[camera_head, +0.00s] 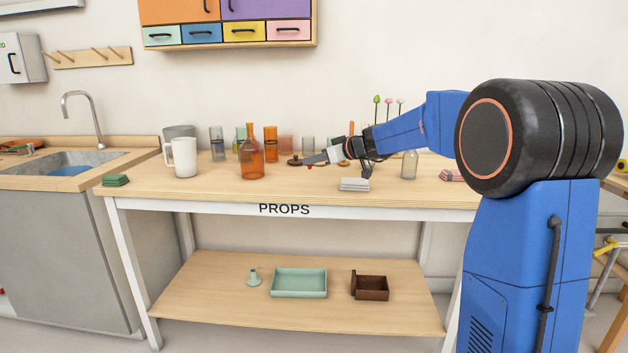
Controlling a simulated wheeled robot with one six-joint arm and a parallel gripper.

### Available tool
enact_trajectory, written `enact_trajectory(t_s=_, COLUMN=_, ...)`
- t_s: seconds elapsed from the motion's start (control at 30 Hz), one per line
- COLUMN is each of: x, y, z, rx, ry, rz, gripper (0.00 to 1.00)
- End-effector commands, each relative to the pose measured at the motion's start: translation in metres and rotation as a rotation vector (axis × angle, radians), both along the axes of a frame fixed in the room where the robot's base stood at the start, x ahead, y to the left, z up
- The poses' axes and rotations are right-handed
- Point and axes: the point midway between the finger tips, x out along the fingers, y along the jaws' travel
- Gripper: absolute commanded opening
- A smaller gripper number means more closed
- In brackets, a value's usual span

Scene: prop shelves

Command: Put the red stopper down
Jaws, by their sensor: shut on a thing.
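My gripper (316,159) reaches in from the right over the props table (240,193), its fingers pointing left. It is shut on the red stopper (309,167), of which only a small red bit shows below the fingertips. The stopper appears to be held above the tabletop, but the exact gap is hard to tell. An amber bottle (251,160) with a narrow neck stands upright to the left of the gripper, apart from it.
A white pitcher (184,157) stands further left, and several glasses, including an orange one (270,143), stand behind. Folded grey cloths (354,185) lie front right of the gripper. A clear bottle (409,165) stands right. The table front between amber bottle and cloths is clear.

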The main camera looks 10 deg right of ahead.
Motion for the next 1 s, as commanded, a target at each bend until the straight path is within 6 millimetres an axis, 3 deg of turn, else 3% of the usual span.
enact_trajectory(t_s=0.5, x=0.0, y=0.0, z=-0.055, rx=0.001, ry=0.003, rz=0.0, gripper=0.0)
enact_trajectory(t_s=0.97, x=0.0, y=0.0, z=-0.062, rx=0.001, ry=0.001, rz=0.0, gripper=0.0)
enact_trajectory(t_s=1.0, x=0.0, y=0.0, z=-0.061, rx=0.0, ry=0.0, rz=0.0, gripper=0.29)
